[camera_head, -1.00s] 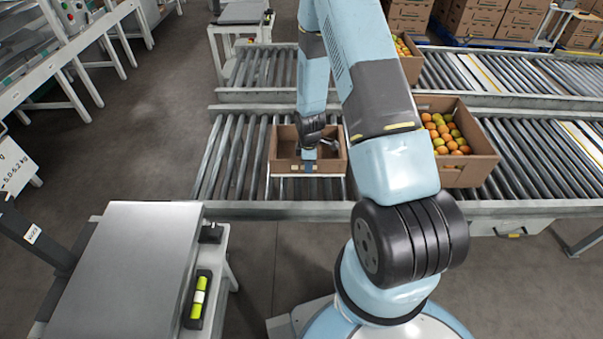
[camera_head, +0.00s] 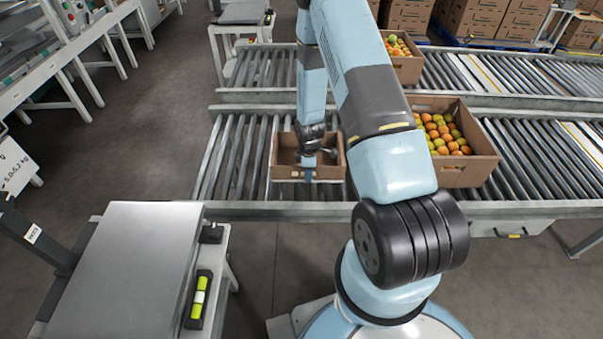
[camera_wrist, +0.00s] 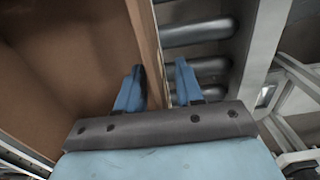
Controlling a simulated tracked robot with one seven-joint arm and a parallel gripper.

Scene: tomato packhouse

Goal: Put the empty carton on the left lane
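The empty carton (camera_head: 326,173) is brown and open-topped. It sits level on the rollers near the left end of the near conveyor (camera_head: 240,165). My gripper (camera_head: 308,172) is at its near wall, pointing down. In the wrist view the carton wall (camera_wrist: 149,50) passes between the two fingers of my gripper (camera_wrist: 160,85). One finger is inside the carton and one outside. A gap shows between the wall and the outer finger, so the gripper looks open around the wall.
A carton of tomatoes (camera_head: 474,172) stands to the right on the near conveyor. Another filled carton (camera_head: 408,70) is on the far conveyor (camera_head: 270,72). Rollers left of the empty carton are bare. A steel-topped table (camera_head: 135,250) stands at the front left.

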